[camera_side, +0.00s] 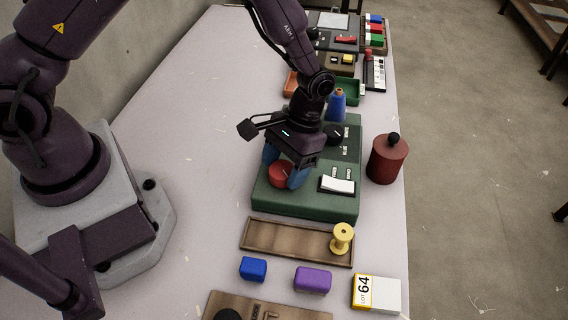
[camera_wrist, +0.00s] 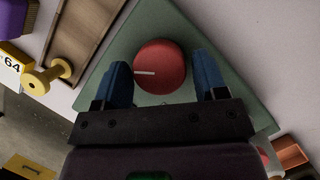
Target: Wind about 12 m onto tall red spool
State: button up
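A green machine box (camera_side: 262,204) stands mid-table with a red round knob (camera_side: 279,174), which also shows in the wrist view (camera_wrist: 165,62) with a white pointer line. My gripper (camera_side: 285,168) points down over the knob. Its blue fingers (camera_wrist: 163,82) are apart, one on each side of the knob; I cannot tell if they touch it. The box also bears a black dial (camera_side: 333,134) and a white rocker switch (camera_side: 338,185). I see no clear tall red spool; a red cylinder with a black top knob (camera_side: 387,160) stands to the right of the box.
A yellow spool (camera_side: 342,238) stands on a wooden tray (camera_side: 275,236). Blue (camera_side: 253,268) and purple (camera_side: 313,279) blocks and a "LOT 64" box (camera_side: 377,294) lie in front. A blue cone (camera_side: 337,106) and several trays and devices are behind. Free table lies left.

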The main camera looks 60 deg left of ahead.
jog(key=shift+o, duration=0.9)
jog(key=v, duration=1.3)
jog(key=n+t, duration=0.4)
jog(key=n, duration=0.5)
send_over(282, 170)
notch_tip(282, 170, down, 13)
jog(key=shift+r, duration=0.25)
